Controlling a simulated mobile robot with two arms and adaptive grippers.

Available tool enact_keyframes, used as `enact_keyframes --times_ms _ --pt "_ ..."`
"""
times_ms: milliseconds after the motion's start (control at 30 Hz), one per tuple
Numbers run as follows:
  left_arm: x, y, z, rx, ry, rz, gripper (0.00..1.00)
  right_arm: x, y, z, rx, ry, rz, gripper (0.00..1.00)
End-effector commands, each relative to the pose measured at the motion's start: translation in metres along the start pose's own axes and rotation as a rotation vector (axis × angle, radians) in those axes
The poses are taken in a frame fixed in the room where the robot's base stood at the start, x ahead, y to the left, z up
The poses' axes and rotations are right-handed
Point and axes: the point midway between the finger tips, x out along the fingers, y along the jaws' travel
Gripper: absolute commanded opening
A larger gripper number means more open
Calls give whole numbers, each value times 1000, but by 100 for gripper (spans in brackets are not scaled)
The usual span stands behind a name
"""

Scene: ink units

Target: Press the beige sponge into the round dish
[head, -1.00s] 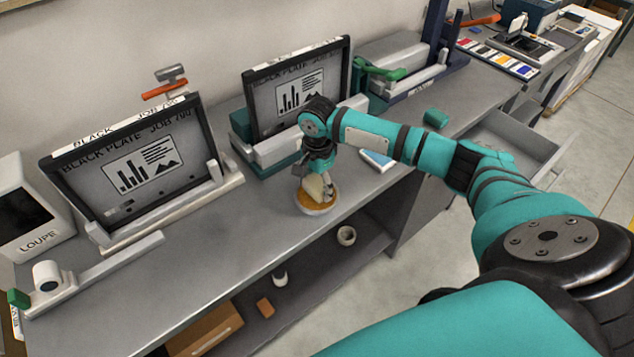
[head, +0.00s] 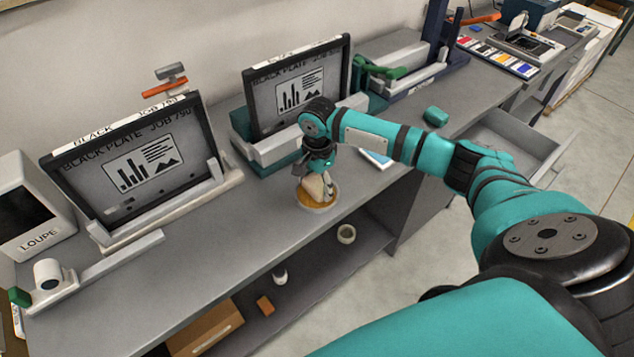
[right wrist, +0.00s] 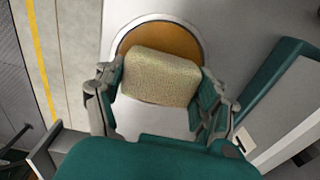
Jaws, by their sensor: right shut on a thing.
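The beige sponge (head: 314,187) is between the fingers of my right gripper (head: 318,183), which is shut on it. The round dish (head: 324,208) has a pale rim and an orange-brown inside, and stands on the grey bench near its front edge. The sponge is over the dish in the head view; whether it touches the inside I cannot tell. In the right wrist view the sponge (right wrist: 160,77) covers part of the dish (right wrist: 160,41), and the gripper's fingers (right wrist: 160,88) hold its two sides. My left gripper is not in view.
Two framed black plates (head: 135,168) (head: 298,90) stand along the back of the bench (head: 200,235). A loupe box (head: 30,212) is at far left. A blue-and-white block (head: 376,159) lies right of the dish. A drawer (head: 520,140) is open at right.

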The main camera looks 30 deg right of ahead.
Motion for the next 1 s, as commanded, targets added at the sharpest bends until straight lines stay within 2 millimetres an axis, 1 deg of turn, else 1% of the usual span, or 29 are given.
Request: enact_keyframes --times_ms 1000 --pt "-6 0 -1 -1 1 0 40 2 1 0 0 0 2 45"
